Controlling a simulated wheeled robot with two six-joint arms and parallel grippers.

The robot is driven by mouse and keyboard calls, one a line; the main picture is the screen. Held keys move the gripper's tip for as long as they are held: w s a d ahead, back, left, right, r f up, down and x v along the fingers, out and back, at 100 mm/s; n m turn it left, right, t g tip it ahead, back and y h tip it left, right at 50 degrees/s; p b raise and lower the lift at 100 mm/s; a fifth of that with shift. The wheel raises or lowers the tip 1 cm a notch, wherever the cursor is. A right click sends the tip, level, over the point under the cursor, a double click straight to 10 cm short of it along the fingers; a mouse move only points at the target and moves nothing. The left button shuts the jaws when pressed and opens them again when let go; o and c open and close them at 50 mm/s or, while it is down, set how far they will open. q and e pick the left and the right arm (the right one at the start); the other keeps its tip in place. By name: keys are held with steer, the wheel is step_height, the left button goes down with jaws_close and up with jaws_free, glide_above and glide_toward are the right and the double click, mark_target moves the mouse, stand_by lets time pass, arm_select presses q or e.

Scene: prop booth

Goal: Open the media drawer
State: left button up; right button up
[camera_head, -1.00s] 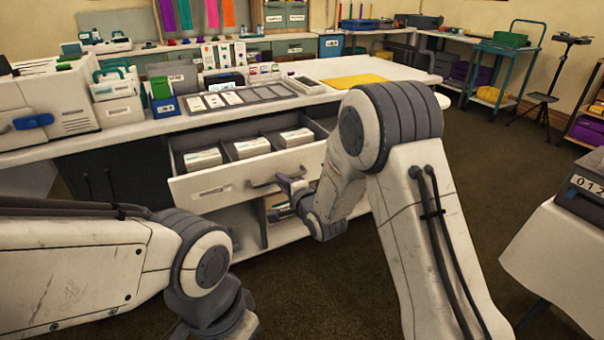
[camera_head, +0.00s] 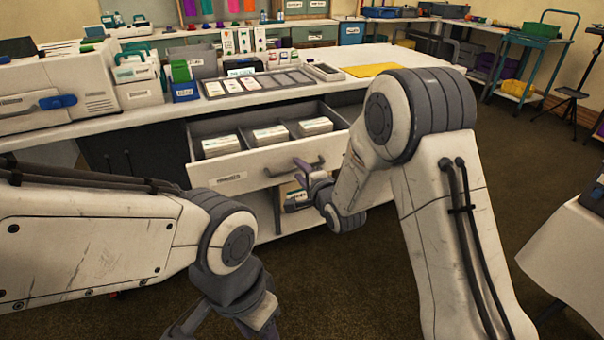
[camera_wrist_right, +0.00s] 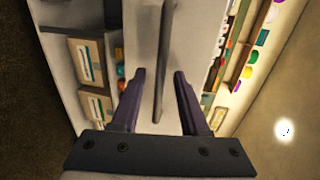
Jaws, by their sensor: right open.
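The media drawer (camera_head: 230,179) is pulled out of the white-topped counter, showing several white stacks (camera_head: 269,135) in its compartments. Its dark bar handle (camera_head: 277,172) is on the white front and also shows in the right wrist view (camera_wrist_right: 163,60). My right gripper (camera_head: 303,178) is just in front of the handle's right part. In the right wrist view its two purple fingers (camera_wrist_right: 160,74) are spread apart, with the bar between them and a gap on both sides. My left gripper is low at the picture's bottom edge, partly cut off; its fingertips are unclear.
The counter top (camera_head: 190,104) holds a tray of cards (camera_head: 258,84), a blue box (camera_head: 185,91) and a yellow sheet (camera_head: 373,70). Below the drawer is an open shelf with boxes (camera_wrist_right: 88,60). A white-draped table (camera_head: 570,250) stands at the right. Brown carpet is clear between.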

steer(key=v, duration=1)
steer(key=shift+s+p, duration=0.2)
steer(key=shift+p, duration=0.2)
steer(key=s+a+f+n+g+h, duration=0.1)
steer(key=s+a+n+g, duration=0.1)
steer(key=s+n+g, duration=0.3)
steer(key=s+a+f+n+g+h, duration=0.1)
steer(key=s+a+n+g, duration=0.15)
steer(key=s+n, duration=0.4)
steer(key=s+d+r+n+g+h, duration=0.2)
steer(key=s+n+g, duration=0.6)
steer(key=s, duration=1.1)
step_height(320, 180, up, 25)
steer(key=s+n+p, duration=0.1)
steer(key=p, duration=2.3)
steer(key=shift+d+f+n+t, duration=0.2)
steer(key=shift+d+n+t, duration=0.15)
steer(key=shift+t, duration=0.1)
